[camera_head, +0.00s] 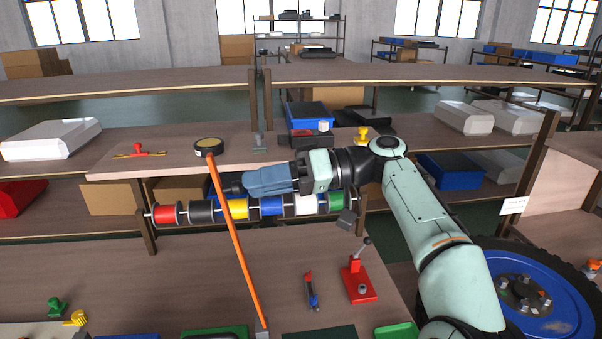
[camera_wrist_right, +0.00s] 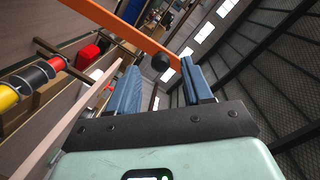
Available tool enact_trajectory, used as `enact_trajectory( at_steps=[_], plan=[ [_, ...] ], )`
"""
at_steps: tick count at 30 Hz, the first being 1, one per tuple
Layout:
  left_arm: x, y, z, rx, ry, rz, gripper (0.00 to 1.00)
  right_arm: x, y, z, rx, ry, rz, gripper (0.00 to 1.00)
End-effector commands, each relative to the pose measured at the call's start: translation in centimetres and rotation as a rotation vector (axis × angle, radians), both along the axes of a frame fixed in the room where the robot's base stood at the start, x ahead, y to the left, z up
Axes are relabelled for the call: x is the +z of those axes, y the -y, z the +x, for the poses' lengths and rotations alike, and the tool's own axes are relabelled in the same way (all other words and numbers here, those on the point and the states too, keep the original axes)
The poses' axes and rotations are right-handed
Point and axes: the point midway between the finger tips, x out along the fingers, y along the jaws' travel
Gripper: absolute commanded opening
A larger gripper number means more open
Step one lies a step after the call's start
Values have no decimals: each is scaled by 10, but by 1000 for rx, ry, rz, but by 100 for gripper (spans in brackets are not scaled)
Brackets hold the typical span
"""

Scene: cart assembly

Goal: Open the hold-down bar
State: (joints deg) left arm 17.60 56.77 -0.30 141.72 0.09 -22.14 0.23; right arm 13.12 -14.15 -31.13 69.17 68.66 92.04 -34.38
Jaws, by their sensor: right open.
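The hold-down bar (camera_head: 236,245) is a long orange bar. It stands tilted across the workbench, its lower end at the front edge and its upper end near the shelf. In the right wrist view the bar (camera_wrist_right: 137,38) crosses above the fingertips, with a black knob (camera_wrist_right: 160,62) near it. My right gripper (camera_head: 243,184) points left at the upper part of the bar. Its blue fingers (camera_wrist_right: 160,78) are open, and the knob appears in the gap between their tips. I cannot tell whether they touch it. My left gripper is not in view.
A rod of coloured spools (camera_head: 238,209) runs just below my right gripper. A red lever tool (camera_head: 358,284) and a small red-and-blue tool (camera_head: 311,292) are on the bench. The bench left of the bar is mostly clear.

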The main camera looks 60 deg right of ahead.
Motion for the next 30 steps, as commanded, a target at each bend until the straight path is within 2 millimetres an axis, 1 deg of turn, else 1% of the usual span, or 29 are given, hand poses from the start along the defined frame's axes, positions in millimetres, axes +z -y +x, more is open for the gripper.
enact_trajectory(
  at_steps=[3,9,15,21,30],
  plan=[
    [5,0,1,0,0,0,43,5,16,-18,-3,1,-1,50],
    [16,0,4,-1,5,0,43,11,40,-50,-1,0,-1,50],
    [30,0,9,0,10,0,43,15,59,-73,2,-2,1,50],
    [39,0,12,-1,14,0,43,16,68,-85,3,-1,1,50],
    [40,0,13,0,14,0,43,16,71,-90,3,0,0,50]
  ],
)
